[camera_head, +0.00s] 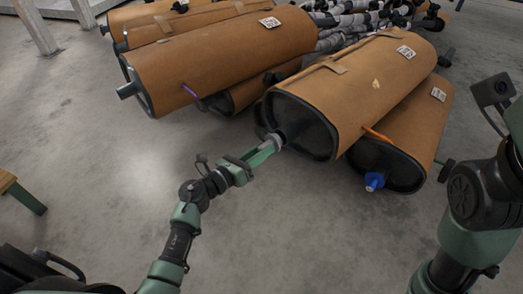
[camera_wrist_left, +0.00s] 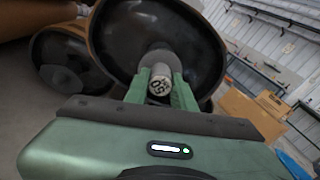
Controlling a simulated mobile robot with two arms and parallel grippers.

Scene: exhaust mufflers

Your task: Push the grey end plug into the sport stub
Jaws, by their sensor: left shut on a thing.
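My left gripper (camera_head: 276,141) is shut on the grey end plug, at the end face of the front middle brown muffler (camera_head: 350,85). In the left wrist view, the grey end plug (camera_wrist_left: 159,80), with dark printed marks, sits between the two green fingers (camera_wrist_left: 161,88). Behind it is a round grey part (camera_wrist_left: 160,58) on the muffler's black end face (camera_wrist_left: 125,35), apparently the stub, lined up with the plug. The plug hides the stub's opening, so I cannot tell how deep the plug sits. My right arm (camera_head: 475,205) shows at the right; its fingers do not show.
A blue plug (camera_head: 374,181) sits on the lower right muffler (camera_head: 412,130). Grey pipes lie behind. The concrete floor in front is clear. Cardboard boxes (camera_wrist_left: 255,105) show in the left wrist view.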

